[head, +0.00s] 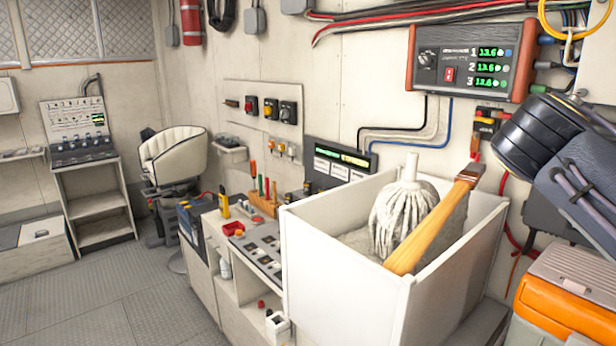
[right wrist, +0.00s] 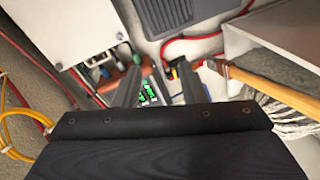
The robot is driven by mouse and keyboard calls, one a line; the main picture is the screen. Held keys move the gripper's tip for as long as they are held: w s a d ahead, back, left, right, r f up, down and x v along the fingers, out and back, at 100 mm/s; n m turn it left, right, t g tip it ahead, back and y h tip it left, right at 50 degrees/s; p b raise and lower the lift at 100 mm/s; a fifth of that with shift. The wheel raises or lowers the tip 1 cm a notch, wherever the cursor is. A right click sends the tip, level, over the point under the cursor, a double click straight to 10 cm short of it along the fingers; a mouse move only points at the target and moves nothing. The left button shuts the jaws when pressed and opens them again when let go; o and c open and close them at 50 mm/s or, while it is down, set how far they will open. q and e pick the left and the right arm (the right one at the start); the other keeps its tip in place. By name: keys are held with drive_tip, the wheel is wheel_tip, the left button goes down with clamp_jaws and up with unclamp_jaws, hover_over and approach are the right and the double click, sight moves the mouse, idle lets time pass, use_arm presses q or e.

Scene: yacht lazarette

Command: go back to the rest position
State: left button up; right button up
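My right arm (head: 550,140) comes in at the right edge of the head view, in front of the wall and above an orange-and-grey case; its gripper is not visible there. In the right wrist view my right gripper (right wrist: 158,78) has its two dark fingers apart, with nothing between them. The lit battery panel shows behind the gap. My left arm and left gripper are not in view.
A white open bin (head: 345,270) holds a mop (head: 405,205) and a wooden-handled tool (head: 435,225), which sticks up over the rim. The battery panel (head: 470,62) is on the wall. The orange-and-grey case (head: 565,300) stands at lower right. Floor (head: 110,295) is clear at left.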

drive_tip(key=s+a+f+g+y, duration=0.1)
drive_tip(key=s+f+y, duration=0.2)
drive_tip(key=f, duration=0.4)
drive_tip(key=s+a+f+g+y, duration=0.1)
drive_tip(key=s+f+y, duration=0.1)
drive_tip(key=f, duration=0.6)
drive_tip(key=s+a+f+m+g+y, duration=0.1)
drive_tip(key=s+a+f+m+y, duration=0.1)
drive_tip(key=s+a+f, duration=0.3)
drive_tip(key=s+a+f+m+g+y, duration=0.1)
drive_tip(key=s+a+f+y, duration=0.4)
drive_tip(key=f, duration=0.6)
drive_tip(key=s+a+f+m+g+y, duration=0.1)
drive_tip(key=s+a+f+m+y, duration=0.2)
drive_tip(key=s+f, duration=0.5)
drive_tip(key=a+m, duration=0.1)
drive_tip(key=a, duration=0.1)
drive_tip(key=shift+s+a+f+y, duration=0.2)
drive_tip(key=shift+a+f+y, duration=0.1)
drive_tip(key=shift+a+f, duration=0.1)
drive_tip(key=shift+d, duration=0.1)
